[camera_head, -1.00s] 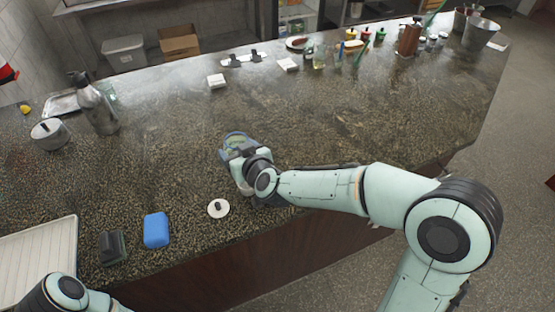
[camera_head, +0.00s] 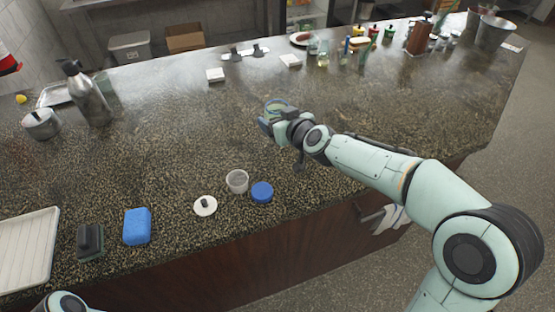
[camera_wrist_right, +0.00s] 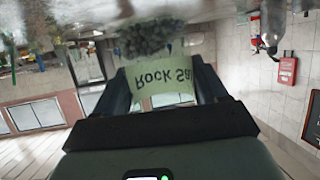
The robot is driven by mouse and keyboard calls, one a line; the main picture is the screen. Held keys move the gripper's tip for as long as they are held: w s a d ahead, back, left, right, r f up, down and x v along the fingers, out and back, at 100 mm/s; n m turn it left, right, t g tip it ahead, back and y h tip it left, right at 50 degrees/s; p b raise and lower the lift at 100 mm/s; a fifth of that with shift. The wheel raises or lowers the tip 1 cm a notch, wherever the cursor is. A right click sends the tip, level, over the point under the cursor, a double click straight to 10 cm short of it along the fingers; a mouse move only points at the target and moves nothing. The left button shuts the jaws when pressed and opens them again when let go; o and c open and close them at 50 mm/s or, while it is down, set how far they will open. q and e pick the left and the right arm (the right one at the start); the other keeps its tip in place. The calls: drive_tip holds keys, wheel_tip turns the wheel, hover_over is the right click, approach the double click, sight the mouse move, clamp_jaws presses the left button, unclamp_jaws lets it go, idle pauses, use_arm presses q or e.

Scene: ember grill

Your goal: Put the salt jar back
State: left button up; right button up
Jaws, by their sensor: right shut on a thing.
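My right gripper (camera_head: 271,120) is shut on the salt jar (camera_head: 278,104), a glass jar with a bluish rim, above the middle of the counter. In the right wrist view the jar (camera_wrist_right: 162,72) sits between the two fingers, with a pale "Rock Salt" label upside down in that picture and dark grains showing. I cannot tell the gap between the jar and the counter. My left gripper is out of the head view; only part of my left arm shows at the bottom left.
Near the front edge stand a small clear tub (camera_head: 237,182), a blue lid (camera_head: 262,192), a white lid with a dark knob (camera_head: 205,206), a blue sponge (camera_head: 137,227) and a dark scrubber (camera_head: 90,241).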

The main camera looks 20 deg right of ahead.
drive_tip(key=f+b, duration=0.5)
drive_tip(key=f, duration=0.1)
drive_tip(key=shift+w+f, duration=0.2)
drive_tip(key=shift+f+b, duration=0.5)
wheel_tip(320, 180, down, 3)
drive_tip(key=b, duration=0.3)
drive_tip(key=shift+f, duration=0.1)
drive_tip(key=shift+f+b, duration=0.35)
drive_tip(key=shift+b, duration=0.05)
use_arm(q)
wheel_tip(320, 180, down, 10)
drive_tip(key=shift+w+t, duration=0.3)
use_arm(e)
drive_tip(key=shift+r, duration=0.1)
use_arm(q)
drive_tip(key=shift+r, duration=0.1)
use_arm(e)
drive_tip(key=shift+f, duration=0.25)
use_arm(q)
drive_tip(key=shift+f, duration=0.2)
use_arm(e)
drive_tip(key=o, duration=1.3)
